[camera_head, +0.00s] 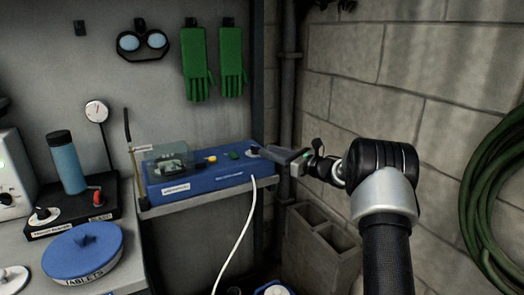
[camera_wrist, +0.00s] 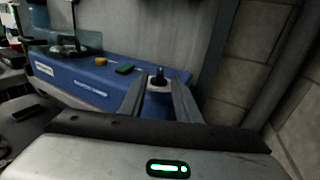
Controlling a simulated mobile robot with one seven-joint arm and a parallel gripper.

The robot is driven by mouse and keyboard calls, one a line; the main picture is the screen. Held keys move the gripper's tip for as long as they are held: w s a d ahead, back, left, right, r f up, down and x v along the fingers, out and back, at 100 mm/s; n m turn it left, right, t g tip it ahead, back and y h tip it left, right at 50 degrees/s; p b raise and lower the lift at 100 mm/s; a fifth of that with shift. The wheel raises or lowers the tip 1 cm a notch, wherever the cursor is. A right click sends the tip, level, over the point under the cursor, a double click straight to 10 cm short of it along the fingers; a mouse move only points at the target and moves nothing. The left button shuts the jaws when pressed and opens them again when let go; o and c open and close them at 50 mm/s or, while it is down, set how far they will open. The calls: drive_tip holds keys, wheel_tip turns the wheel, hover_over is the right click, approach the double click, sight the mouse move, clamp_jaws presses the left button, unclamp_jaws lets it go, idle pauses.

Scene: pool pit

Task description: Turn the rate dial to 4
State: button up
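A blue box (camera_head: 200,183) sits on a shelf in the middle of the head view. At its right end is a small black dial (camera_head: 254,151) on a pale plate. The same dial (camera_wrist: 158,76) shows upright in the wrist view, but no numbers on it are readable. My gripper (camera_head: 264,150) comes in from the right at that end of the box. In the wrist view my gripper (camera_wrist: 158,84) is open, its two fingers apart, with the dial between them near the tips. I cannot tell whether either finger touches it.
A yellow button (camera_head: 211,159), a green switch (camera_head: 233,155) and a clear cover (camera_head: 167,160) are on the box. A white cable (camera_head: 239,232) hangs in front. A block wall (camera_head: 335,110) stands right.

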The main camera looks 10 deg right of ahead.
sight(256, 149)
drive_tip(key=shift+x, duration=2.05)
clamp_jaws()
drive_tip(key=shift+f+b, duration=0.1)
drive_tip(key=shift+b, duration=0.5)
